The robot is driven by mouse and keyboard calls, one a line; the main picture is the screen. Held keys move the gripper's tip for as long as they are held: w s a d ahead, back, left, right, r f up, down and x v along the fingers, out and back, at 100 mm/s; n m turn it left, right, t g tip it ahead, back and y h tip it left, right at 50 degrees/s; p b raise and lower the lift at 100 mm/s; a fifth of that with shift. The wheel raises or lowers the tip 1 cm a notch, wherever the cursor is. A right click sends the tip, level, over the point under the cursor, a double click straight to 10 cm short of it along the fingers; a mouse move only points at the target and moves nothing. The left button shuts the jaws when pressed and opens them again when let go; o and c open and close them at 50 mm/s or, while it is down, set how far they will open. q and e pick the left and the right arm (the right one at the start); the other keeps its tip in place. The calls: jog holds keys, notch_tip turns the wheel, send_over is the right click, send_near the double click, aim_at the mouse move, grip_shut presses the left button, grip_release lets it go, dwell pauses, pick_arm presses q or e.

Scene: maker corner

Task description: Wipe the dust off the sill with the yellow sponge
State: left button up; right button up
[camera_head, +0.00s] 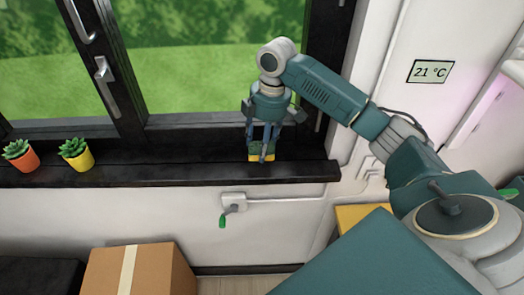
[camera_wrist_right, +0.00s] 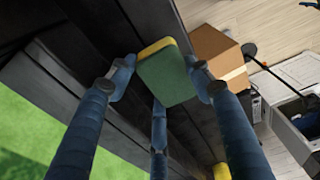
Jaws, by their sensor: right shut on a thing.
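The sponge (camera_head: 261,157) is yellow below with a green top layer. It is in my right gripper (camera_head: 262,146), which points down over the right part of the dark window sill (camera_head: 180,173). In the right wrist view the sponge (camera_wrist_right: 165,77) sits between the blue fingers of the right gripper (camera_wrist_right: 163,80), with its green face toward the camera. The sponge is at the sill's surface or just above it; I cannot tell whether it touches. I cannot make out dust on the dark sill. My left gripper is not in view.
Two small potted plants, one in an orange pot (camera_head: 22,160) and one in a yellow pot (camera_head: 77,157), stand on the sill's left part. The sill between them and the sponge is clear. A cardboard box (camera_head: 150,270) stands below. The window frame (camera_head: 112,70) rises behind.

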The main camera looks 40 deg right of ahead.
jog(key=shift+s+d+r, duration=0.1)
jog(key=shift+d+r, duration=0.05)
jog(key=shift+r, duration=0.45)
jog(key=shift+d+r, duration=0.15)
jog(key=shift+r, duration=0.45)
jog(key=shift+a+r, duration=0.15)
jog(key=shift+r, duration=0.1)
